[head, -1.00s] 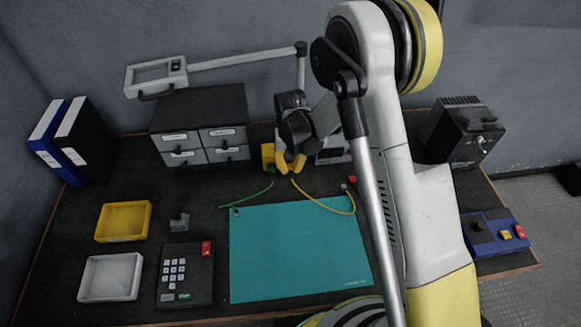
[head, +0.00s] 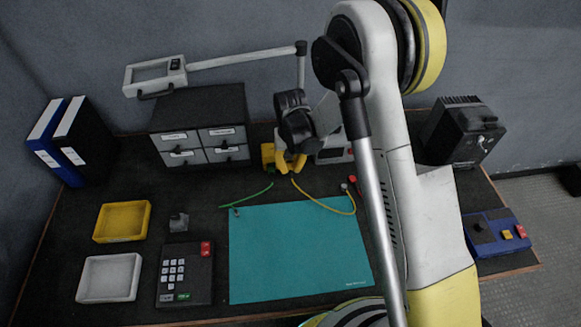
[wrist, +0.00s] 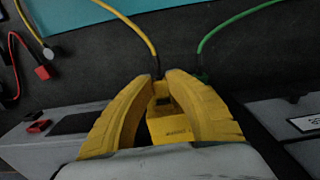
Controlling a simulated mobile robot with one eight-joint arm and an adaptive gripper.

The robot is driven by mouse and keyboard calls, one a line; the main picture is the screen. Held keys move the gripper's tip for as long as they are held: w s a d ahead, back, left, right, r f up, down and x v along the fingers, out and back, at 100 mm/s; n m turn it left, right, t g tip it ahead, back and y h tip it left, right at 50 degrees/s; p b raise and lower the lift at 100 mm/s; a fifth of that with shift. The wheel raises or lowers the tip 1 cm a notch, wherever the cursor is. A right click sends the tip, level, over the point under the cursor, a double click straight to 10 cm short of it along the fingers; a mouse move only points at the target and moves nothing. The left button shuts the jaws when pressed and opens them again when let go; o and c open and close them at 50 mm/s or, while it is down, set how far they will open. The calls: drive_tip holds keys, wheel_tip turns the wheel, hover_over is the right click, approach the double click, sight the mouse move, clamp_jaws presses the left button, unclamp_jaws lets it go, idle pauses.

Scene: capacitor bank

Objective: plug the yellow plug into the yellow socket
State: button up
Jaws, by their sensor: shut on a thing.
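My gripper (head: 290,165) is at the back of the bench, in front of a yellow box (head: 268,154). In the wrist view my gripper (wrist: 161,77) is shut on the yellow plug, whose body is mostly hidden by the fingers. The yellow cable (wrist: 147,40) runs from between the fingertips, and its loop (head: 330,207) lies over the mat in the head view. The labelled yellow box (wrist: 170,128) shows between the fingers, below the plug. I cannot make out the yellow socket, nor tell whether the plug touches it.
A green cable (wrist: 225,25) ends close beside the right finger. A red connector (wrist: 42,72) lies at left. A drawer cabinet (head: 203,125) stands left of my gripper, a grey device (head: 333,155) right of it.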

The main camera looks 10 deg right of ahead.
sight(290, 164)
drive_tip(key=shift+w, duration=0.55)
drive_tip(key=o, duration=0.8)
wheel_tip(290, 164, up, 12)
drive_tip(key=shift+r, duration=0.1)
idle(0.6)
